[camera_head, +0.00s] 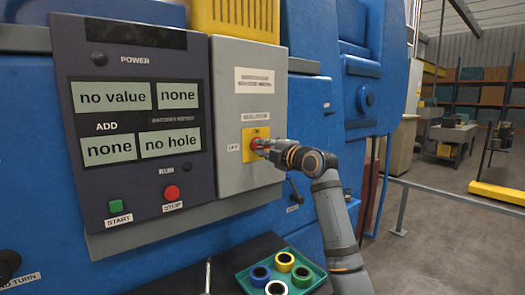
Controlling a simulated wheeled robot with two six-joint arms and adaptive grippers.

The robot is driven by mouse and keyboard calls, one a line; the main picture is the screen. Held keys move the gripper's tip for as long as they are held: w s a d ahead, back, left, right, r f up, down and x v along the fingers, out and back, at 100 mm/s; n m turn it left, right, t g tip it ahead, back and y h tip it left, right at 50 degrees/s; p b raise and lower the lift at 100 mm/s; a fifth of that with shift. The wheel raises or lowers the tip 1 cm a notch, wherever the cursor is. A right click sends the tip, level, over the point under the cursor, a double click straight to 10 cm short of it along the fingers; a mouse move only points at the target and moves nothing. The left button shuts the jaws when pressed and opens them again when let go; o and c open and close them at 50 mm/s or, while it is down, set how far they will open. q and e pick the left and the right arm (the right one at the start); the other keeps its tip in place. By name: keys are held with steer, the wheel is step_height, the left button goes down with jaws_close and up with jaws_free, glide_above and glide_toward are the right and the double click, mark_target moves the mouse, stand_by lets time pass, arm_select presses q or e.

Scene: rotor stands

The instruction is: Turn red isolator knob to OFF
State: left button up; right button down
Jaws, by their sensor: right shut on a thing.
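The red isolator knob (257,144) sits on a yellow plate (248,136) on the grey box (230,92) at the right of the control panel. A small label that seems to read OFF is left of the plate. My right gripper (263,147) reaches in from the right and is shut on the red knob. The fingers hide part of the knob, so I cannot tell which way it points. My left gripper is not in view.
The dark panel (90,190) has displays, a green START button (115,206) and a red STOP button (172,193). Below, a green tray (251,283) holds several coloured rings. A grey rail (445,192) stands at the right.

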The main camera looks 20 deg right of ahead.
steer(key=shift+f+n, duration=0.15)
steer(key=shift+n, duration=0.15)
stand_by(0.4)
steer(key=c, duration=1.3)
jaws_free()
steer(key=v, duration=1.2)
